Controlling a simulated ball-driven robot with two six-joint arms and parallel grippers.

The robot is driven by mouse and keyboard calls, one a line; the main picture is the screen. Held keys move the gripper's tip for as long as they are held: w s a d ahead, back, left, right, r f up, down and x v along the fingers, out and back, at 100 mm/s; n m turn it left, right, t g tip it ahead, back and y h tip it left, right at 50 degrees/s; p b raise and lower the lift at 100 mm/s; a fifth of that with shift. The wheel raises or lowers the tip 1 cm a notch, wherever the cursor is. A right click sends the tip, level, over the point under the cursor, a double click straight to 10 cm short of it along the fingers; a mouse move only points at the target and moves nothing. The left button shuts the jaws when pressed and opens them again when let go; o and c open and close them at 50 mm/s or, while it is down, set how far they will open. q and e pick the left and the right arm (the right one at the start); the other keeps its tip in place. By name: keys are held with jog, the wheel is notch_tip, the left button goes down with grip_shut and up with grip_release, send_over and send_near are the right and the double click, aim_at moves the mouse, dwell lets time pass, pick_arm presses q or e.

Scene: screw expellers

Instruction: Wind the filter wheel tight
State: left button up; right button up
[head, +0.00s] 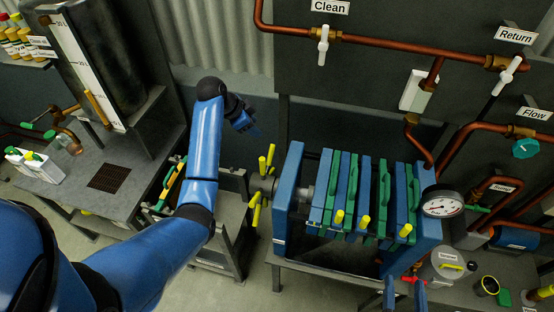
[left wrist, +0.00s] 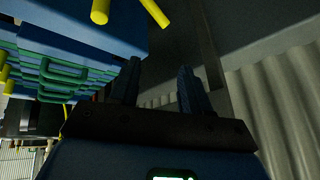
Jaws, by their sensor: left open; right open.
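The filter wheel (head: 260,187), a dark hub with yellow spoke handles, sits at the left end of the blue filter press (head: 288,195). Its shaft runs into the blue end plate. Yellow bars, apparently its handles (left wrist: 154,12), show at the top of the left wrist view. My left gripper (head: 249,124) is open and empty, above and slightly left of the wheel, not touching it. Its two fingers (left wrist: 160,88) stand apart in the left wrist view. My right gripper (head: 405,294) is open at the bottom edge, in front of the press; only its fingers show.
Blue and green filter plates (head: 345,190) with yellow handles fill the press. A pressure gauge (head: 442,204) is at its right end. Copper pipes (head: 400,45) with valves run behind. A grey bench (head: 110,165) with bottles stands left. A cart (head: 225,215) is below my left arm.

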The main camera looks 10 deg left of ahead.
aim_at(260, 158)
pick_arm(q)
jog(key=s+d+f+m+g+b, duration=0.1)
jog(key=f+b, duration=0.1)
jog(key=s+d+f+m+g+b, duration=0.1)
jog(key=s+f+b, duration=0.1)
jog(key=f, duration=0.1)
jog(key=s+f+m+g+b, duration=0.1)
jog(key=s+f, duration=0.1)
jog(key=shift+s+d+f+m+g+b, duration=0.25)
jog(key=shift+d+m+g+b, duration=0.05)
jog(key=shift+d+g+b, duration=0.1)
jog(key=shift+d+f, duration=0.15)
jog(key=shift+f, duration=0.15)
jog(key=x, duration=0.3)
jog(key=shift+p, duration=0.3)
jog(key=shift+x, duration=0.8)
grip_shut()
